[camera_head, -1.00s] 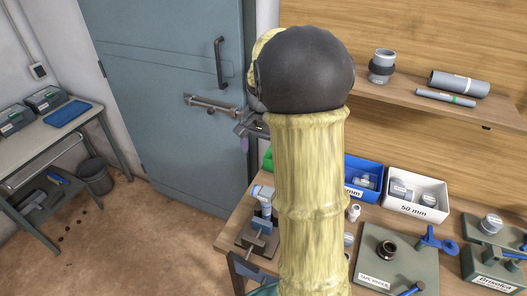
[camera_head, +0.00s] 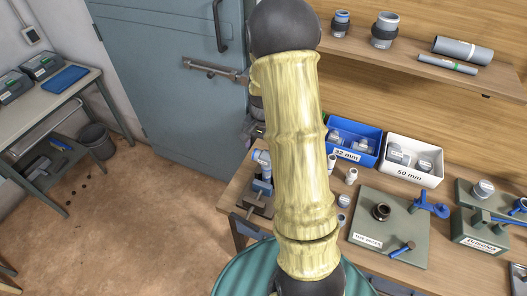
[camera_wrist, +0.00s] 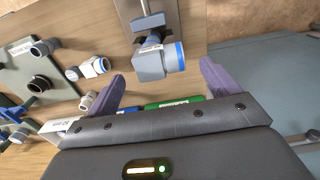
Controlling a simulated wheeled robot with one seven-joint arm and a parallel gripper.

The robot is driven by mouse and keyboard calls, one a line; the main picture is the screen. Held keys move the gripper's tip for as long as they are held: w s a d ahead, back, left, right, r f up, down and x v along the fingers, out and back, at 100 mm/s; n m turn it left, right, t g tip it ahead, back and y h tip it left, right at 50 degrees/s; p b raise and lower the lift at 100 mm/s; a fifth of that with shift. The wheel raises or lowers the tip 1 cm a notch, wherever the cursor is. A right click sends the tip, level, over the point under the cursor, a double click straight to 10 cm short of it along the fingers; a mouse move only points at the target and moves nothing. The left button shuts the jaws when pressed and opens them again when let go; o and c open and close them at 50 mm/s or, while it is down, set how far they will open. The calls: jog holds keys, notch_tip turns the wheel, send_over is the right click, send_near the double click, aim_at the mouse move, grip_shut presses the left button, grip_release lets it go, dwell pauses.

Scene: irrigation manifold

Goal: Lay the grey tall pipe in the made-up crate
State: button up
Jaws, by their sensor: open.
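My gripper (camera_wrist: 162,72) is open in the wrist view, its two purple fingers spread wide. Between and beyond the fingertips is a grey pipe piece with a blue ring (camera_wrist: 160,61), held in a bench vice (camera_wrist: 147,24); I cannot tell whether the fingers touch it. It also shows in the head view (camera_head: 262,160), beside my arm. I cannot tell for sure which piece is the tall pipe, or which container is the made-up crate.
A blue 32 mm bin (camera_head: 349,155) and a white 50 mm bin (camera_head: 411,180) with fittings stand on the bench. Grey boxes (camera_head: 41,66) and a blue mat (camera_head: 64,79) are on the left table. The floor (camera_head: 150,210) between is mostly clear. My arm hides part of the bench.

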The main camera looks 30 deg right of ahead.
aim_at(263, 153)
jog(key=shift+f+p, duration=0.35)
jog(key=shift+f, duration=1.7)
jog(key=c, duration=1.2)
jog(key=shift+r+p, duration=3)
jog(key=shift+r, duration=1.05)
notch_tip(263, 153, up, 7)
jog(key=p, duration=0.5)
jog(key=shift+r, duration=0.15)
jog(key=shift+c, duration=0.4)
